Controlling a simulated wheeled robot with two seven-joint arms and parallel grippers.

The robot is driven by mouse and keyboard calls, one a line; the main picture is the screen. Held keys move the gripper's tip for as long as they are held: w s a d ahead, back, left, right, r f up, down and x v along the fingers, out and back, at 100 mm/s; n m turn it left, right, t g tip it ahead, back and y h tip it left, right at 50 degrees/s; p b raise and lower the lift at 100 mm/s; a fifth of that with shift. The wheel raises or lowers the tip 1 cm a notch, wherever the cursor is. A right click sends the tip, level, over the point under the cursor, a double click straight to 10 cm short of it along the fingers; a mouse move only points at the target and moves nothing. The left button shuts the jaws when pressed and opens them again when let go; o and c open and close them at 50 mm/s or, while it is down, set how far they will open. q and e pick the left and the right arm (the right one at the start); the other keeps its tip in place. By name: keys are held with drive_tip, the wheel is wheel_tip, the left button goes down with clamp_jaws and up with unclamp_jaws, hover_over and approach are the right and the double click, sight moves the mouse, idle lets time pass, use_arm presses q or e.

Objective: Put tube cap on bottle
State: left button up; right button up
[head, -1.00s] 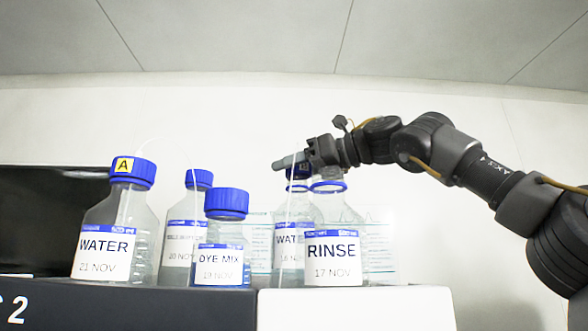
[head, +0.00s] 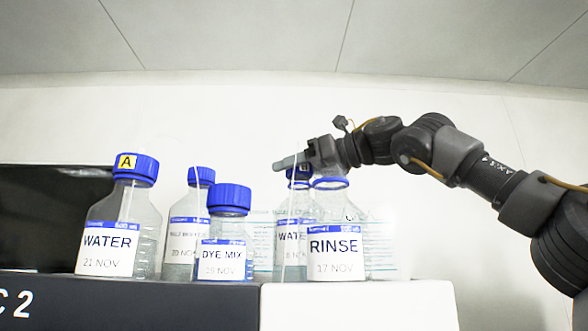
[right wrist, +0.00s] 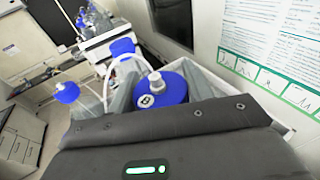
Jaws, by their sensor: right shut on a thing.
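My right gripper (head: 292,162) is shut on a blue tube cap (head: 300,173), which is dark and partly hidden by the gripper in the head view. In the right wrist view the tube cap (right wrist: 172,88) shows a round "B" mark and a pale fitting on top. In the head view the cap is at the mouth of the rear WATER bottle (head: 291,262). The bottle's lower part is partly hidden by the RINSE bottle. I cannot tell whether the cap is seated or just above the rim. My left gripper is out of view.
The RINSE bottle (head: 336,262) stands uncapped in front at the right. The DYE MIX bottle (head: 224,262), another blue-capped bottle (head: 186,240) and the front WATER bottle (head: 108,255) with an "A" cap stand to the left. A thin clear tube (head: 293,215) hangs by the rear bottle.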

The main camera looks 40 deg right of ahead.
drive_tip(key=shift+f, duration=0.5)
idle(0.7)
drive_tip(key=o, duration=1)
drive_tip(key=shift+o, duration=0.2)
drive_tip(key=shift+s, duration=0.1)
drive_tip(key=shift+s+d+b, duration=0.2)
drive_tip(key=shift+s+b, duration=0.15)
drive_tip(key=shift+b, duration=0.1)
drive_tip(key=b+v, duration=0.1)
drive_tip(key=v, duration=0.9)
